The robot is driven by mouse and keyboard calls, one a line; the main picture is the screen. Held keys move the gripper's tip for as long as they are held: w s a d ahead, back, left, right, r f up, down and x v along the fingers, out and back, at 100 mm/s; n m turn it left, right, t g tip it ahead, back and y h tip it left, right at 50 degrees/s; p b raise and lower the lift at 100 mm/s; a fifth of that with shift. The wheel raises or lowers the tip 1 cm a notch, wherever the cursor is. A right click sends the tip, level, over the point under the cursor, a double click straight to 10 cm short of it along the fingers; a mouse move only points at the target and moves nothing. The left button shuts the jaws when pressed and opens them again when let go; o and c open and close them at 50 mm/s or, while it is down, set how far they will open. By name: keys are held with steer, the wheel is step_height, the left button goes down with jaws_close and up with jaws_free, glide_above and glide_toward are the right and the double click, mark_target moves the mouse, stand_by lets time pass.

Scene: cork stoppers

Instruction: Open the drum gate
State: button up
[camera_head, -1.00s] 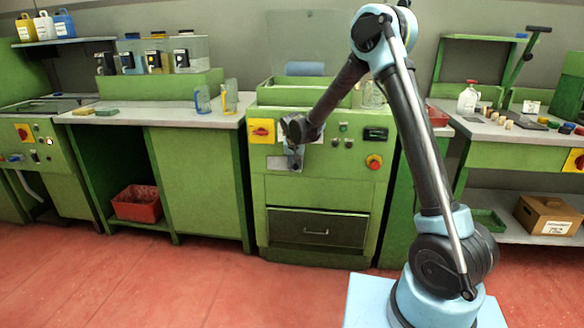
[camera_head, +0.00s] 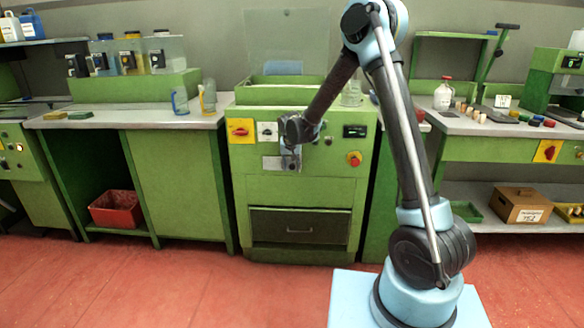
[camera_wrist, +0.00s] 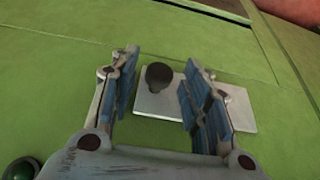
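The green machine (camera_head: 264,195) stands in the middle of the head view. I cannot tell which part of it is the drum gate. A pale metal plate (camera_head: 271,163) is on its front, and it also shows in the wrist view (camera_wrist: 240,108). A dark round knob (camera_wrist: 159,76) stands on that plate, near its left end. My gripper (camera_head: 290,160) is in front of the machine. In the wrist view my gripper (camera_wrist: 160,62) is open, its blue-padded fingers on either side of the knob. I see gaps on both sides and cannot tell the depth between fingertips and knob.
A yellow-backed red switch (camera_head: 240,130) and a red stop button (camera_head: 354,159) are on the machine front. A dark drawer (camera_head: 300,227) is below. Benches flank the machine, with glass mugs (camera_head: 181,102) at left and corks (camera_head: 475,114) at right. The red floor in front is clear.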

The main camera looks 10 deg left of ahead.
steer(key=shift+r, duration=0.1)
steer(key=v, duration=1.1)
steer(key=shift+s+r, duration=0.2)
steer(key=shift+r, duration=0.1)
steer(key=s+d+r, duration=0.2)
steer(key=s+d, duration=0.2)
steer(key=d, duration=0.5)
steer(key=s+d+r+g, duration=0.1)
steer(key=s+d+r, duration=0.1)
steer(key=s+d, duration=0.5)
steer(key=s+d+r, duration=0.2)
steer(key=d+r, duration=0.1)
steer(key=d, duration=0.9)
steer(key=s+d+f, duration=0.3)
steer(key=s+d, duration=0.1)
steer(key=s, duration=0.4)
steer(key=s+d+f+m, duration=0.1)
steer(key=s+d+f, duration=0.2)
steer(key=s+d, duration=0.2)
steer(key=s+d+f+g, duration=0.1)
steer(key=s+d+f, duration=0.3)
steer(key=s, duration=0.6)
steer(key=shift+s+d+h, duration=0.3)
steer(key=shift+s+d, duration=0.1)
steer(key=shift+d, duration=0.05)
